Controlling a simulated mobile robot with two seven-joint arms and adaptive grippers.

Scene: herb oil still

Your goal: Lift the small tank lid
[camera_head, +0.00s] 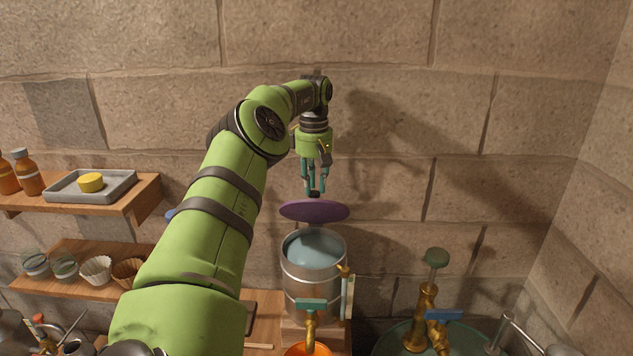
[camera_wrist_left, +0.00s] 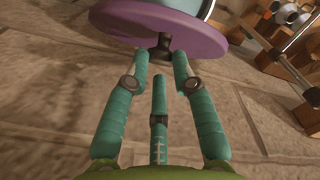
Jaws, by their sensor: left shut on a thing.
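The small tank lid (camera_head: 314,211) is a flat purple disc with a dark knob on top. My left gripper (camera_head: 315,191) is shut on that knob and holds the lid in the air above the small tank (camera_head: 313,280). The tank is a grey metal cylinder, open at the top, with bluish liquid showing inside. There is a clear gap between lid and rim. In the left wrist view the lid (camera_wrist_left: 195,28) hangs from its black knob (camera_wrist_left: 160,46) between my teal fingertips. My right gripper is not in view.
A green-topped brass fitting (camera_head: 435,258) is at right. Wooden shelves at left hold a grey tray (camera_head: 119,188), amber bottles (camera_head: 27,175) and cups. A stone wall stands behind.

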